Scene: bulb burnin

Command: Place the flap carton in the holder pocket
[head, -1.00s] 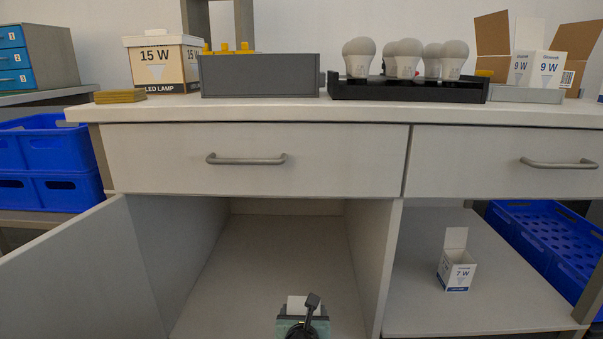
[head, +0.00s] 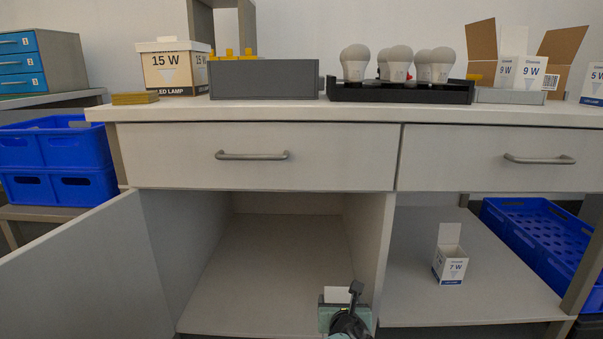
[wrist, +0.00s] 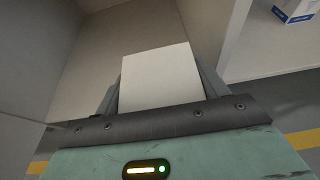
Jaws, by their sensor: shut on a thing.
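My gripper (head: 343,302) is low in front of the open cabinet, shut on a white carton (head: 336,294). In the wrist view the carton (wrist: 160,76) shows as a plain white face between the fingers; its print and any flap are hidden. Another white carton marked 7 W (head: 450,264), flap raised, stands upright on the lower right shelf, away from my gripper. On the counter at the back right, a low grey holder (head: 510,97) has white 9 W cartons (head: 532,72) at it. I cannot make out its pockets.
The counter edge (head: 300,112) and closed drawers stand above my gripper. The open cabinet door (head: 80,265) is at left. The cabinet floor (head: 270,260) is bare. A black bulb tray (head: 400,93), a grey block (head: 265,80) and a 15 W box (head: 175,70) stand on the counter.

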